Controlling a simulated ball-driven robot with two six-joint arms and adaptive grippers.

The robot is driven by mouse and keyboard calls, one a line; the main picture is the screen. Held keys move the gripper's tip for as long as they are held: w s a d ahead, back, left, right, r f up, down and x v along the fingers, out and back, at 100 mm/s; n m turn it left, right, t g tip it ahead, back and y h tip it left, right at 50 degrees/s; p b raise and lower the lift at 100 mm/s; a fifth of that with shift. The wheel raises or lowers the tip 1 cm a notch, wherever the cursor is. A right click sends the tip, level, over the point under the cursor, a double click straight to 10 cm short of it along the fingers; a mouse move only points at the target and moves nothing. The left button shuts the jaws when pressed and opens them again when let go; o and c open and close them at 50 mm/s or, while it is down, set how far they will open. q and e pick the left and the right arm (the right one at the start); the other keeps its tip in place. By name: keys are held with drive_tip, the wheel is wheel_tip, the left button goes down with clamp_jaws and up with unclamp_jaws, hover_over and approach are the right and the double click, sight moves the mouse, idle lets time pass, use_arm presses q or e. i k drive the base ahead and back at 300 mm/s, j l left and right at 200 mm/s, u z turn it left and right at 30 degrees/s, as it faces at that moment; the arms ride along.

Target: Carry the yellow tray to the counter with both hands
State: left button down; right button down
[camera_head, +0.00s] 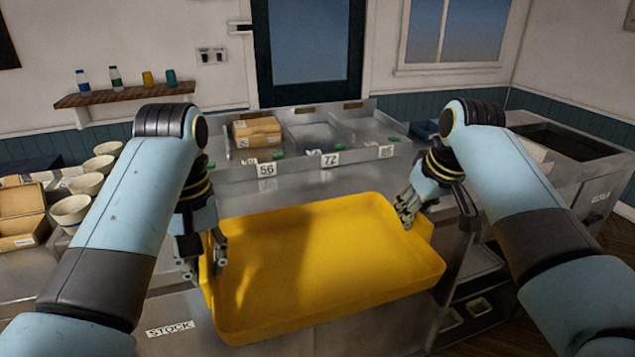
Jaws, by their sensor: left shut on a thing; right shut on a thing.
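The yellow tray (330,318) is wide, shallow and empty, and sits in the middle of the view, slightly tilted in the picture. My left gripper (205,268) is shut on the tray's left side. My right gripper (408,215) is shut on the tray's right side near its far corner. The metal counter (275,190) stretches behind and beneath the tray in the picture. I cannot tell whether the tray touches it.
A divided metal rack (330,158) with number tags stands behind the tray, with a cardboard box (257,132) in its left bay. White bowls (72,209) and an open carton (22,217) stand at the left. A dark basin (570,141) lies at the far right.

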sight(284, 206)
drive_tip(key=i+j, duration=0.2)
drive_tip(key=i, duration=0.2)
drive_tip(key=i+j, duration=0.2)
drive_tip(key=i, duration=0.2)
